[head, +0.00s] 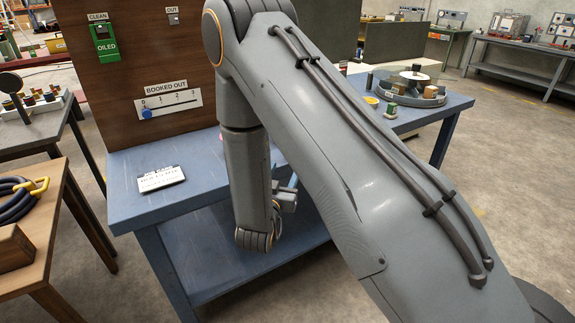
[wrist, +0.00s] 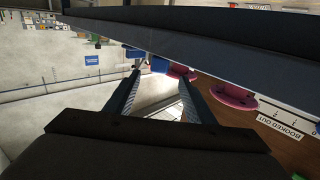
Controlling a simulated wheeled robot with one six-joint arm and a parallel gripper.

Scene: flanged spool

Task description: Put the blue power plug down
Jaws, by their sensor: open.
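My gripper (wrist: 159,78) is open in the wrist view, its two dark fingers spread, with nothing clearly held between them. A small blue object (wrist: 159,65) shows just beyond the fingertips, against the underside-up bench edge; it may be the blue power plug, but it is too small to be sure. In the head view my gripper (head: 286,194) is low beside the blue bench (head: 195,205), mostly hidden behind my arm. Light blue bits show next to it there, and I cannot tell what they are.
A pink flanged thing (wrist: 234,96) stands near the right finger. A white card (head: 161,179) lies on the bench. The brown panel (head: 135,60) carries a "BOOKED OUT" slider (head: 173,104). A round tray (head: 410,92) holds small items at the back right. My arm hides the bench's middle.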

